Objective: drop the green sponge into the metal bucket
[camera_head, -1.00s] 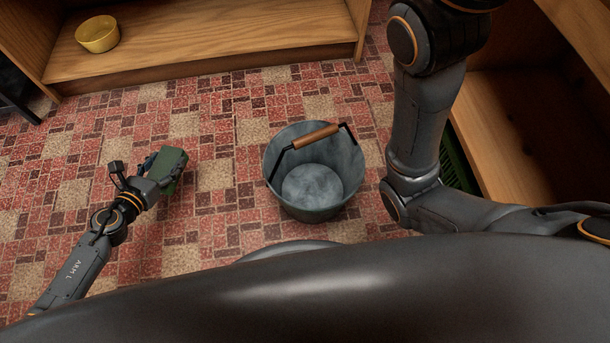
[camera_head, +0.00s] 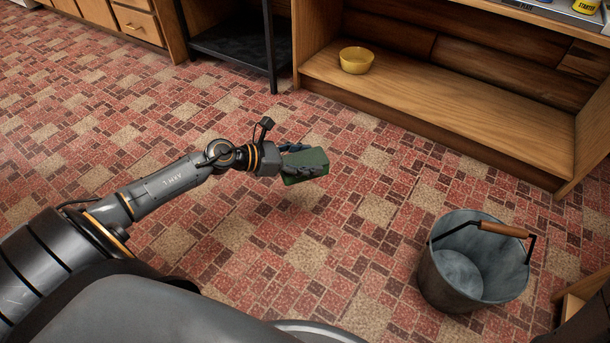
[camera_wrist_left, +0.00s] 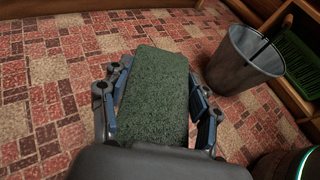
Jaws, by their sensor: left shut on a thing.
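The green sponge (camera_head: 306,165) is a dark green block held above the floor in the middle of the head view. My left gripper (camera_head: 294,162) is shut on it. In the left wrist view the sponge (camera_wrist_left: 155,97) lies between the two blue-padded fingers of the left gripper (camera_wrist_left: 158,110). The metal bucket (camera_head: 440,277) stands upright on the floor at the lower right of the head view, apart from the sponge. Its wooden-gripped handle crosses its mouth, and its visible inside looks empty. The bucket (camera_wrist_left: 238,65) also shows at the upper right of the left wrist view. My right gripper is not in view.
A wooden shelf unit (camera_head: 455,120) stands at the back right with a yellow bowl (camera_head: 356,60) on its low board. A black metal stand (camera_head: 235,48) is left of it. A green crate (camera_wrist_left: 296,62) sits beyond the bucket. The patterned floor between sponge and bucket is clear.

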